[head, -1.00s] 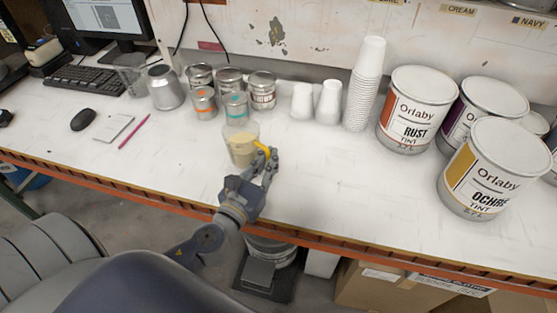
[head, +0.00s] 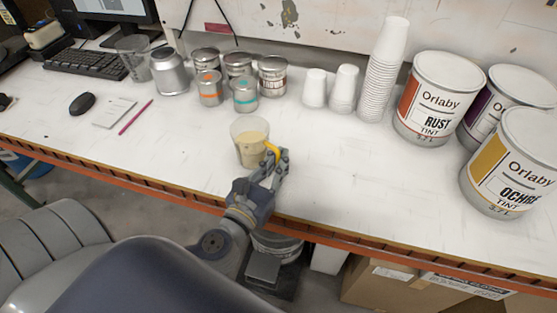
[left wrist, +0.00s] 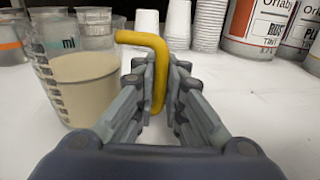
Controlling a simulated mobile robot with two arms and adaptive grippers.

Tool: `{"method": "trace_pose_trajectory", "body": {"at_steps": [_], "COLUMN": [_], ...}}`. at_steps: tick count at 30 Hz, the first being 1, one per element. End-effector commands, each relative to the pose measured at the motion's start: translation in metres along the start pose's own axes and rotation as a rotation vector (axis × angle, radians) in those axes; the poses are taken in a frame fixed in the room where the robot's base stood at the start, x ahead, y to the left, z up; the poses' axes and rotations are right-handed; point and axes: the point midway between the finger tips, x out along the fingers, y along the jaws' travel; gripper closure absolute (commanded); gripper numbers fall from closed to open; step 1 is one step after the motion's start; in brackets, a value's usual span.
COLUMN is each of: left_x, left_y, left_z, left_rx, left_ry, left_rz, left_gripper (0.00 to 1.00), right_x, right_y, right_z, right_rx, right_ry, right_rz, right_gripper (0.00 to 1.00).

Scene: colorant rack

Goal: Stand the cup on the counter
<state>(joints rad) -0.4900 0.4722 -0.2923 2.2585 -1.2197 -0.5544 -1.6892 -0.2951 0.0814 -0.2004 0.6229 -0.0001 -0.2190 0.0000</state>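The cup is a clear measuring cup (head: 250,143) with beige liquid, scale marks and a yellow handle. It is upright near the front edge of the counter (head: 190,150); I cannot tell whether its base touches the surface. My left gripper (head: 274,160) is shut on the yellow handle, at the cup's right. In the left wrist view the handle stands between the fingers (left wrist: 160,95), and the cup (left wrist: 85,88) is to their left. My right gripper is not in view.
Several small cans (head: 272,76) stand behind the cup. White paper cups (head: 343,90), a tall cup stack (head: 382,75) and large tint cans (head: 436,97) stand at the back right. A mouse (head: 81,103), notepad (head: 115,114) and pink pencil (head: 136,117) lie left. Counter right of my gripper is clear.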

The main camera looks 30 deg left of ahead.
Motion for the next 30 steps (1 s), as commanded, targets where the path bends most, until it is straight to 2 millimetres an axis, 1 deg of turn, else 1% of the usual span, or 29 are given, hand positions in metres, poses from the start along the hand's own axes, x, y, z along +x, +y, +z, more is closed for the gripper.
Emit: {"method": "trace_pose_trajectory", "body": {"at_steps": [1, 2, 5, 10, 15, 20, 30], "left_x": [0.0, 0.0, 0.0, 0.0, -0.001, -0.019, -0.072], "left_y": [0.0, 0.0, 0.0, 0.0, 0.0, 0.0, 0.0], "left_z": [0.0, 0.0, 0.0, 0.0, 0.003, -0.001, -0.002], "left_rx": [0.0, 0.0, 0.0, 0.0, 0.0, 0.0, 0.0], "left_ry": [0.001, 0.001, 0.001, 0.0, 0.002, 0.005, 0.004], "left_rz": [0.001, 0.001, 0.001, 0.001, 0.0, 0.0, 0.001], "left_gripper": [0.77, 0.7, 0.7, 0.7, 0.7, 0.7, 0.7], "right_x": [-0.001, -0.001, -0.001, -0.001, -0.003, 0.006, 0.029], "right_y": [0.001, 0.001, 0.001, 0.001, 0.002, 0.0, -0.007], "right_z": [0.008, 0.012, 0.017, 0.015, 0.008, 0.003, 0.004], "right_rx": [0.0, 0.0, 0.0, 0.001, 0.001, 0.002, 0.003], "right_ry": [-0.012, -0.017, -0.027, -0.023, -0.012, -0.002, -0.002], "right_rz": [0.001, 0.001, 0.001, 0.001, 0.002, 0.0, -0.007], "right_gripper": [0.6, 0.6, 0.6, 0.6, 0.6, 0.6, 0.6]}}
